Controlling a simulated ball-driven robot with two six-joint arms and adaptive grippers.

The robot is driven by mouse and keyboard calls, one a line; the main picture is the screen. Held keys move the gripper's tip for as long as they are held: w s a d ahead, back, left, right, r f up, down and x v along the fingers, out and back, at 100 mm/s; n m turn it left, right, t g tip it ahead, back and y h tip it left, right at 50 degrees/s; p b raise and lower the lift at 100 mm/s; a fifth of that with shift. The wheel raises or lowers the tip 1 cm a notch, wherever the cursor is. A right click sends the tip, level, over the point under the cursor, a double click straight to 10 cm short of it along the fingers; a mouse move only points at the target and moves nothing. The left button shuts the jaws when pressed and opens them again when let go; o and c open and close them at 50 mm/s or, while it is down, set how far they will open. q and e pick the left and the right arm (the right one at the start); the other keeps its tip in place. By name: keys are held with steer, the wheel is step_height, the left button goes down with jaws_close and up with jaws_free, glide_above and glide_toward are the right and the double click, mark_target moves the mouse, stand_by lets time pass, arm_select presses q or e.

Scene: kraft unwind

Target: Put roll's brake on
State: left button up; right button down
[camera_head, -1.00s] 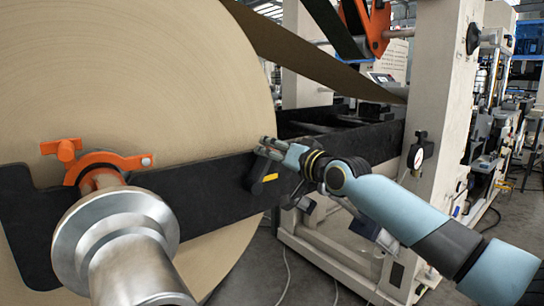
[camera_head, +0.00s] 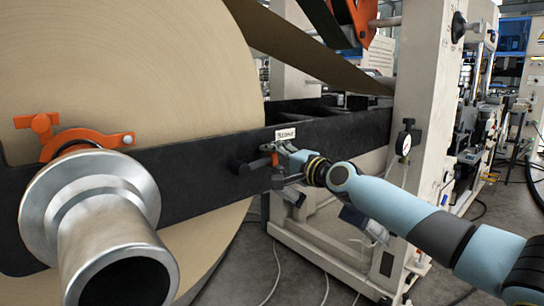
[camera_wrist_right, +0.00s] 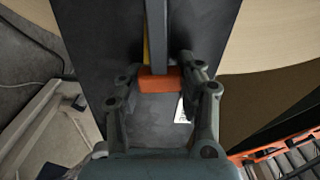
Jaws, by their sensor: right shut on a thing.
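The large kraft roll (camera_head: 130,70) fills the left of the head view. Its steel shaft end (camera_head: 90,200) sits in the black arm beam (camera_head: 190,165) under an orange clamp (camera_head: 85,138). A dark brake lever with an orange tip (camera_wrist_right: 158,80) is on the beam's side. My right gripper (camera_wrist_right: 158,88) is shut on the lever's orange end, one finger on each side. In the head view, my right gripper (camera_head: 280,155) is at the lever, below a small white label (camera_head: 285,133). The fingers partly hide the lever there. My left gripper is not in view.
A cream machine post (camera_head: 425,110) with a round gauge (camera_head: 404,143) stands right of the lever, behind my right arm. The paper web (camera_head: 310,50) runs from the roll toward the machine. Grey floor (camera_head: 465,235) with cables shows at the lower right.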

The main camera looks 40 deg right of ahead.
steer(key=shift+f+m, duration=0.7)
steer(key=shift+f, duration=0.05)
steer(key=c, duration=0.8)
jaws_free()
steer(key=shift+r, duration=0.1)
step_height(320, 180, up, 10)
steer(key=shift+f, duration=0.1)
steer(key=shift+c, duration=0.3)
